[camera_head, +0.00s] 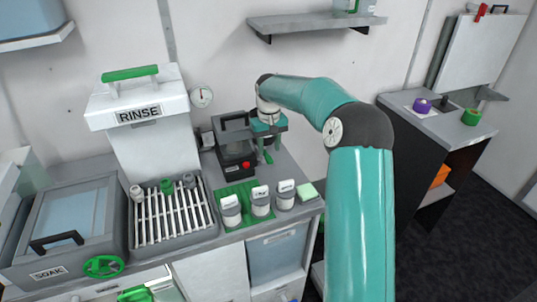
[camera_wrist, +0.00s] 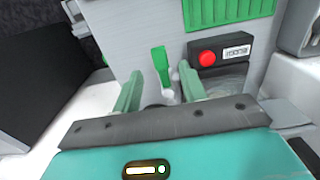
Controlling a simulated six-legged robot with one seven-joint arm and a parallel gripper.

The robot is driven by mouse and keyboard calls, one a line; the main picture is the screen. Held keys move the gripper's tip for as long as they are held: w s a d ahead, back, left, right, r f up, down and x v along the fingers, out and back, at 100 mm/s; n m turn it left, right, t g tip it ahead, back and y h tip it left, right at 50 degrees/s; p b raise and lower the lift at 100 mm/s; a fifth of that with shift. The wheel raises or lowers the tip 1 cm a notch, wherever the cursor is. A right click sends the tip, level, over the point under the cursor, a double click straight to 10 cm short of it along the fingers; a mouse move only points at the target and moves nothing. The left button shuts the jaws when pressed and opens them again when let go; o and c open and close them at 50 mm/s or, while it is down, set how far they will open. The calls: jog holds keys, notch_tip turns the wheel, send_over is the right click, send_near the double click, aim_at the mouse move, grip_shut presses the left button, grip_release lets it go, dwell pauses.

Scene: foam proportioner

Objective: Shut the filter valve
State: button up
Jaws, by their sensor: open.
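My gripper (camera_wrist: 160,72) is open in the wrist view, with its two green fingers spread apart. A small green lever (camera_wrist: 161,62), which looks like the filter valve's handle, stands between and just beyond the fingertips. I cannot tell whether either finger touches it. The valve's body is mostly hidden behind my gripper. In the head view my gripper (camera_head: 267,150) points down at the right side of the dark machine (camera_head: 238,160), over the grey counter. The lever cannot be told apart from my fingers there.
A red button (camera_wrist: 207,58) is right of my fingers. Several white-labelled jars stand on a green mat (camera_head: 235,190) in front of the machine. A slatted drying rack (camera_head: 172,218), a RINSE unit (camera_head: 140,112) and a SOAK basin (camera_head: 70,215) are to the left. A shelf (camera_head: 315,24) hangs above.

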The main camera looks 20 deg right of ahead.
aim_at(269, 158)
jog(key=shift+f, duration=1.95)
grip_shut()
